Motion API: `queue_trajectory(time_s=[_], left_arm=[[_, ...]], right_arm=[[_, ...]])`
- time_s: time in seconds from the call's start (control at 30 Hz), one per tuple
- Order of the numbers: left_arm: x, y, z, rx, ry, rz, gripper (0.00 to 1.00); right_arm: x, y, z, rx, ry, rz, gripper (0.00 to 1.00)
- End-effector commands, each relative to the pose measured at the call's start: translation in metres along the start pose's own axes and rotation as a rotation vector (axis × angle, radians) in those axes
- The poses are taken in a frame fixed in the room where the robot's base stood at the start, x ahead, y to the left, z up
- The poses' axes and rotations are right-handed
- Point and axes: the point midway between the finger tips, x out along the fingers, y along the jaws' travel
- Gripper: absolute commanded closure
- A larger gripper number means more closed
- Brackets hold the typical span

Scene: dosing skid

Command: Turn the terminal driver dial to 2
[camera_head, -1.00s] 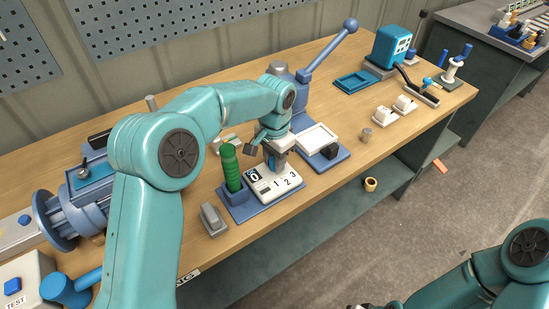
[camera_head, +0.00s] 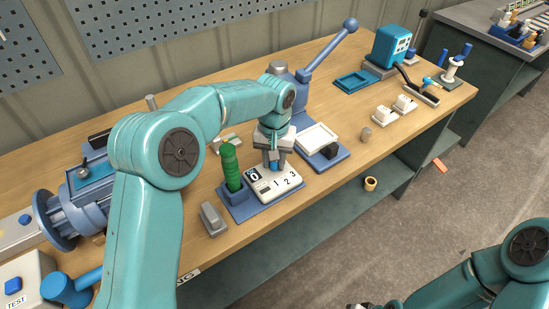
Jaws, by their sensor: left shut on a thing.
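The terminal driver is a green-handled tool (camera_head: 230,168) standing upright in a blue holder. Beside it is a white dial plate (camera_head: 285,185) marked 0, 1, 2 and 3, with the 0 on a dark square. My left gripper (camera_head: 273,164) points down over the back of the plate and is shut on the small blue dial knob (camera_head: 274,167), which it mostly hides. I cannot tell which number the dial points to. My right arm comes in at the bottom right; its gripper (camera_head: 361,306) is cut off by the bottom edge.
A grey block (camera_head: 213,219) lies to the left of the driver's base. A blue lever press (camera_head: 318,140) with a white tray stands just behind and to the right.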

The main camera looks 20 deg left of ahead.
Motion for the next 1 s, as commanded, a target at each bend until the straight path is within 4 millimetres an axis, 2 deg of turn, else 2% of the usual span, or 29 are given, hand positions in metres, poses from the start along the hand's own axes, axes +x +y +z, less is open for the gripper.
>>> queue_trajectory(time_s=[0.47, 0.5, 0.53, 0.57, 0.87, 1.0], left_arm=[[-0.002, 0.0, -0.001, -0.013, 0.005, 0.001, 1.0], [-0.002, 0.0, -0.001, -0.013, 0.005, 0.001, 0.56], [-0.002, 0.0, -0.001, -0.013, 0.005, 0.001, 0.46], [-0.002, 0.0, -0.001, -0.012, 0.005, 0.001, 0.44], [-0.002, 0.0, -0.001, -0.012, 0.003, 0.0, 0.44], [-0.019, 0.0, -0.001, -0.013, 0.006, 0.001, 0.44]], right_arm=[[0.0, 0.0, 0.0, 0.0, 0.0, 0.0, 0.57], [0.0, 0.0, 0.0, 0.0, 0.0, 0.0, 0.57], [0.0, 0.0, 0.0, 0.0, 0.0, 0.0, 0.57], [0.0, 0.0, 0.0, 0.0, 0.0, 0.0, 0.57], [0.0, 0.0, 0.0, 0.0, 0.0, 0.0, 0.57], [-0.001, 0.0, 0.0, 0.0, 0.0, 0.0, 0.57]])
